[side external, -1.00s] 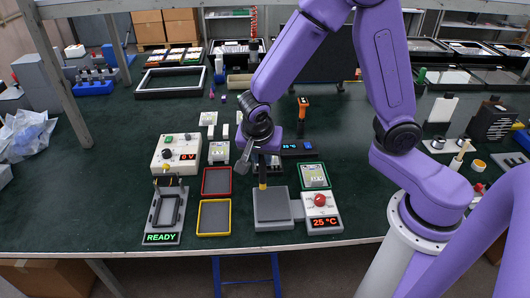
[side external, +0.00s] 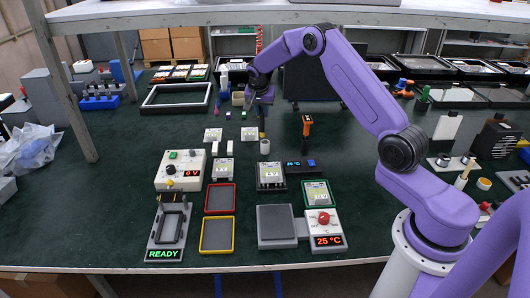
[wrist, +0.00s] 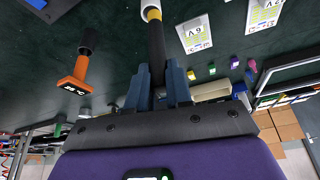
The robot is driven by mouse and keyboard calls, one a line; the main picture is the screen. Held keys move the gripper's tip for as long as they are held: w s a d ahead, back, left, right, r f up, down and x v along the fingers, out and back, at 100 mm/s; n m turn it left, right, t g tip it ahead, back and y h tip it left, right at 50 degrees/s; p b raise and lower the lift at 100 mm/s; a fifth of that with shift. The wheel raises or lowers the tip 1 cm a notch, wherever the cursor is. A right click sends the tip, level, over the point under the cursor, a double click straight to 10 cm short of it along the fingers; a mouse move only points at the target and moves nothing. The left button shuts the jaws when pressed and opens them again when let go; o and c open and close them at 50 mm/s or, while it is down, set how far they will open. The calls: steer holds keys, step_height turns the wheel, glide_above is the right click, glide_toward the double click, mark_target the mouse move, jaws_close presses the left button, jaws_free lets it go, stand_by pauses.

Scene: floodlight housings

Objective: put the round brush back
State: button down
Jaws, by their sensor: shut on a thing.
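My gripper (side external: 262,103) is high over the back middle of the bench, shut on the round brush (side external: 262,124). In the wrist view the brush's black handle (wrist: 156,45) stands between my blue-grey fingers (wrist: 159,85), with a yellow band at its far end. The brush hangs about upright in the side view. A small grey cup (side external: 264,147) stands on the bench just below the brush in that view. I cannot tell whether the brush's tip touches the cup or is above it.
A unit with a grey plate (side external: 275,222) and a red knob is at the front. Red (side external: 220,198) and yellow (side external: 216,234) trays lie left of it. An orange-and-black tool (side external: 307,124) stands right of the cup. Small white cards (side external: 213,135) lie left of the cup.

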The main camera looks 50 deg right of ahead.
steer(key=s+x, duration=0.1)
steer(key=x, duration=0.7)
steer(key=shift+a+f, duration=0.35)
steer(key=shift+f, duration=0.05)
steer(key=shift+s+f, duration=0.1)
steer(key=c, duration=1)
jaws_free()
steer(key=shift+c, duration=0.2)
steer(key=v, duration=1.2)
